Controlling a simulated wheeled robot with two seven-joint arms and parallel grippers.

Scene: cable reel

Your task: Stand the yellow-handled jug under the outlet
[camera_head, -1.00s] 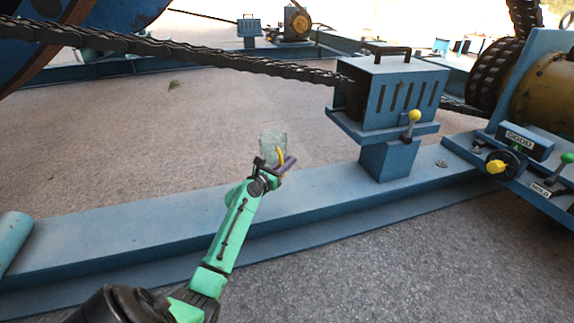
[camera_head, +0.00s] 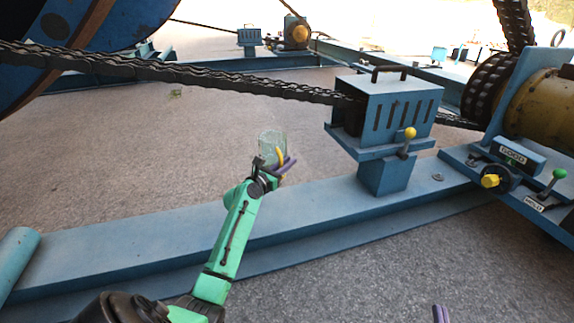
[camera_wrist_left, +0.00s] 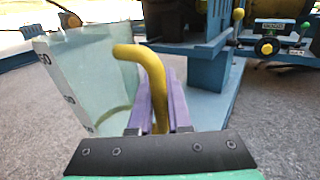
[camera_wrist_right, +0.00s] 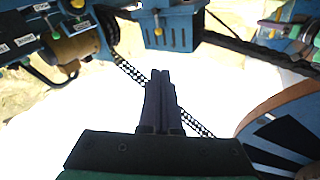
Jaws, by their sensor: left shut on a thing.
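The jug (camera_head: 270,147) is clear, pale green and roughly upright, held above the long blue beam. Its yellow handle (camera_wrist_left: 152,80) is between the purple fingers of my left gripper (camera_wrist_left: 160,105), which is shut on it. The left gripper also shows in the head view (camera_head: 280,167). The jug's body (camera_wrist_left: 85,75) has dark scale marks in the left wrist view. My right gripper (camera_wrist_right: 160,85) has its fingers together with nothing between them; its tips (camera_head: 440,314) peek in at the bottom of the head view. I cannot pick out the outlet for certain.
A blue slotted box (camera_head: 393,110) with a yellow-knobbed lever (camera_head: 410,133) stands on the blue beam (camera_head: 130,237), right of the jug. A thick chain-like cable (camera_head: 200,75) runs into it. A control panel (camera_head: 515,165) is at far right. Grey ground (camera_head: 350,270) in front is clear.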

